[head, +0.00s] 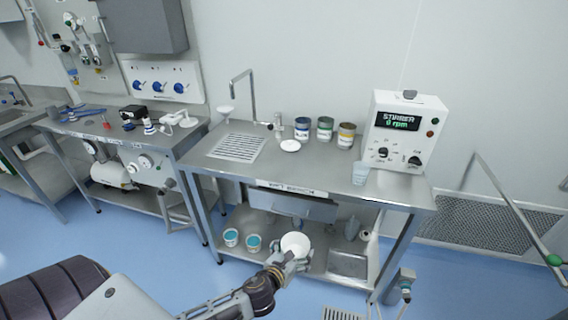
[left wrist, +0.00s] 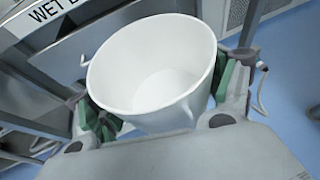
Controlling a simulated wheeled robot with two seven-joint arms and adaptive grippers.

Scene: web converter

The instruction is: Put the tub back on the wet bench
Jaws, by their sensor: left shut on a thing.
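A white, empty-looking tub (left wrist: 155,75) is held between the green-padded fingers of my left gripper (left wrist: 160,112), with its open mouth tilted toward the wrist camera. In the head view the tub (head: 295,244) and my left gripper (head: 288,258) are in front of the wet bench, below its top. The wet bench (head: 310,176) has a bare steel top between a tap and a stirrer box. Its name label also shows in the left wrist view (left wrist: 38,14). My right gripper is not in view.
On the bench top stand several paint cans (head: 324,128), a small white dish (head: 290,146), a clear beaker (head: 361,173) and the stirrer box (head: 398,130). A drain grille (head: 238,147) lies at left. Two teal-filled tubs (head: 253,242) stand on the lower shelf. The top's front middle is clear.

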